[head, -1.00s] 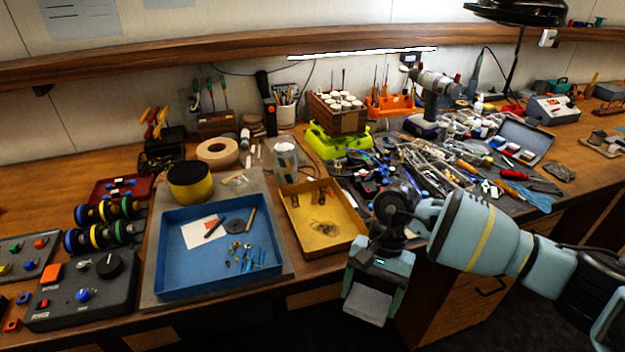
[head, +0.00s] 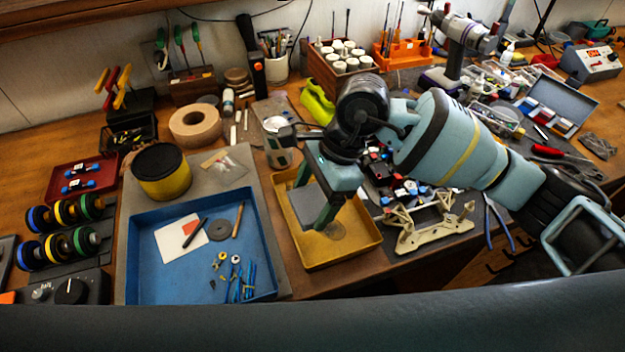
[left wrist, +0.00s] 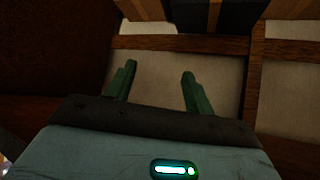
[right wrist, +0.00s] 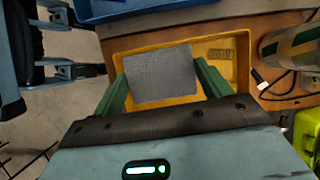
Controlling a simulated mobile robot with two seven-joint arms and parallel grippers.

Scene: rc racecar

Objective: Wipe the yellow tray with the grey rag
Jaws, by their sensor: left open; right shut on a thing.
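The yellow tray (head: 353,247) lies on the bench right of the blue tray, and it also fills the top of the right wrist view (right wrist: 237,80). A dull smudge shows on its floor. My right gripper (head: 322,205) is over the tray, shut on the flat grey rag (head: 307,206). In the right wrist view the rag (right wrist: 160,74) spans between the fingers. I cannot tell whether the rag touches the tray floor. My left gripper (left wrist: 157,82) is open and empty in the left wrist view, away from the trays. It is not in the head view.
The blue tray (head: 165,290) with small parts stands close on the left. A cream-coloured frame part (head: 430,232) and blue-handled pliers (head: 497,225) lie to the right. A cup-like container (head: 281,145) stands behind the yellow tray. Tools crowd the back right.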

